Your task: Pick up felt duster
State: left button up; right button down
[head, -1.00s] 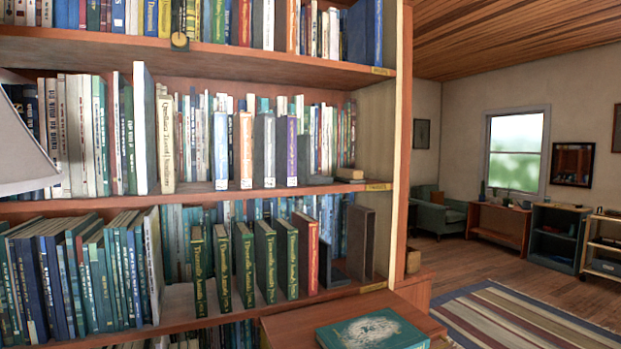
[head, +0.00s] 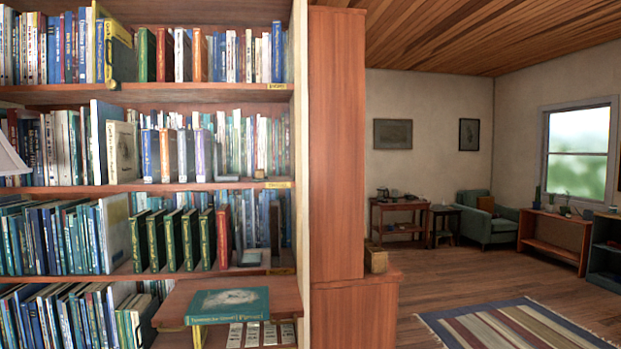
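I cannot make out a felt duster for certain in the head view. A small dark grey block (head: 249,258) lies on the bookcase shelf right of a red book, but I cannot tell what it is. Neither of my grippers is in view.
A tall bookcase (head: 150,190) full of books fills the left. A teal book (head: 228,306) lies flat on a wooden ledge (head: 172,308) jutting from it. A wooden box (head: 376,259) sits on a low cabinet. Open floor (head: 420,285), a striped rug (head: 520,325) and a green armchair (head: 486,228) are right.

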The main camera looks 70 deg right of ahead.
aim_at(259, 177)
jog(key=k, duration=0.55)
jog(key=z, duration=1.75)
jog(key=i, duration=0.2)
jog(key=z, duration=0.15)
